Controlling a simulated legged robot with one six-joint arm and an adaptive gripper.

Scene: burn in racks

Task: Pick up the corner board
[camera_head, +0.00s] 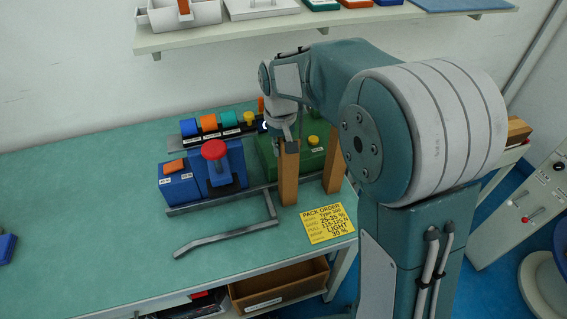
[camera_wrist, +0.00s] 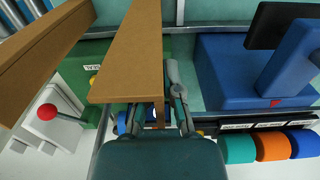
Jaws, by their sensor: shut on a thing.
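A brown corner board (camera_head: 289,180) stands upright at the right part of the green bench, behind the yellow card. My gripper (camera_head: 290,146) is at its top end. In the wrist view the board (camera_wrist: 137,50) runs between the fingers of my gripper (camera_wrist: 152,108), which is shut on it. A second brown upright piece (camera_head: 335,165) stands to its right, and a brown piece also shows at the left of the wrist view (camera_wrist: 40,55). I cannot tell whether the two pieces are joined. Whether the held board's lower end touches the bench is unclear.
A blue fixture (camera_head: 226,165) with a red knob (camera_head: 214,149) stands left of the board. A green box (camera_head: 315,160) is behind it. Coloured rolls line a rack at the back. A bent grey bar (camera_head: 225,236) lies in front. A shelf (camera_head: 215,36) hangs above. The bench's left is mostly clear.

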